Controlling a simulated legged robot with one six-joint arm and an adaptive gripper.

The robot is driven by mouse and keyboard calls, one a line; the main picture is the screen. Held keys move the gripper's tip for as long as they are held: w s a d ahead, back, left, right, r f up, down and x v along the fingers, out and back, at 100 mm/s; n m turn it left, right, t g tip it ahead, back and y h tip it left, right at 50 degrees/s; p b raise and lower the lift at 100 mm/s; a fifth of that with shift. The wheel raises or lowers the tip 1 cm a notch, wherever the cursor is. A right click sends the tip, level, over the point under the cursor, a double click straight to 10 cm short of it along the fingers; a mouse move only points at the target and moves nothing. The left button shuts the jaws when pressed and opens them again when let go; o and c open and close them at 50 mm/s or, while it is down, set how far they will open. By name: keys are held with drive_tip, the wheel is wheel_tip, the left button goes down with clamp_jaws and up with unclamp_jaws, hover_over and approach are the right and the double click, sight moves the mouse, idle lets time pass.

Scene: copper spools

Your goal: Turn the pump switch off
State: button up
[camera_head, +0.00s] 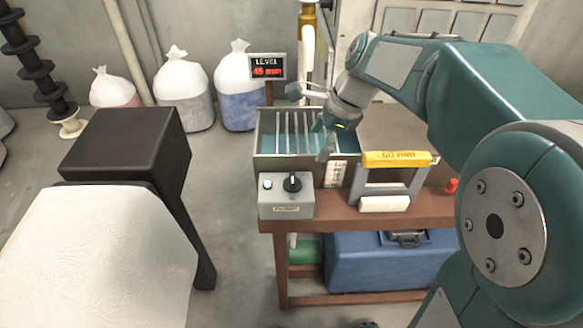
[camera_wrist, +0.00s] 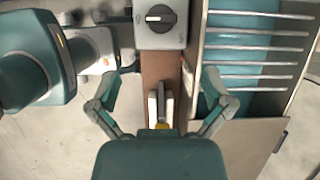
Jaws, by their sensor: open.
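The pump switch is a grey box (camera_head: 286,207) at the front left of the wooden bench, with a black rotary knob (camera_head: 292,184) and a small lit green lamp (camera_head: 267,184). In the wrist view the knob (camera_wrist: 160,18) is at the top centre, its pale pointer mark lying roughly sideways. My gripper (camera_head: 313,122) is open and empty, above the slatted tank behind the switch box. In the wrist view my gripper (camera_wrist: 161,75) has its fingers spread wide, with the knob beyond and between them. The fingers appear apart from the knob.
The slatted tank (camera_head: 258,145) holds blue liquid. A level display (camera_head: 267,67) behind it reads 45 mm. A grey frame with a yellow 60 mm bar (camera_head: 397,159) stands right of the switch. A red button (camera_head: 452,185) is farther right. A black stand (camera_head: 125,140) is left.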

sight(293, 176)
drive_tip(key=shift+m, duration=0.3)
drive_tip(key=x, duration=0.7)
drive_tip(key=a+x, duration=0.1)
drive_tip(key=x, duration=0.2)
drive_tip(key=shift+w+a+f, duration=0.1)
drive_tip(key=shift+f, duration=0.35)
drive_tip(key=c, duration=1.1)
